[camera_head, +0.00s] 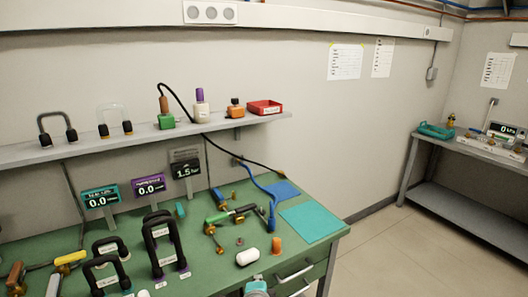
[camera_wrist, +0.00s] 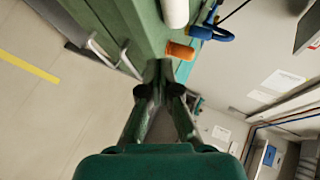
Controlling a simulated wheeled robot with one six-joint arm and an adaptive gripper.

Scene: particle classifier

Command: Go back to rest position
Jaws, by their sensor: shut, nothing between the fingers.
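My gripper (camera_wrist: 158,72) shows in the wrist view with its two dark green fingers meeting at the tips. It is shut and empty. Its tips point toward the front edge of the green workbench (camera_wrist: 102,15). An orange cylinder (camera_wrist: 180,52) and a white cylinder (camera_wrist: 176,12) appear beyond the tips, and I see no clear contact. In the head view, a small teal part at the bottom edge, by the drawers, may be my arm; the gripper itself cannot be made out there.
The workbench (camera_head: 215,270) carries black-handled devices, three small displays, a white cylinder (camera_head: 248,257), an orange cylinder (camera_head: 277,245) and a teal mat (camera_head: 312,222). A wall shelf (camera_head: 70,148) hangs above. Drawer handles (camera_head: 294,273) jut from its front. Open floor (camera_head: 400,245) lies to the right, before a grey side table (camera_head: 465,205).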

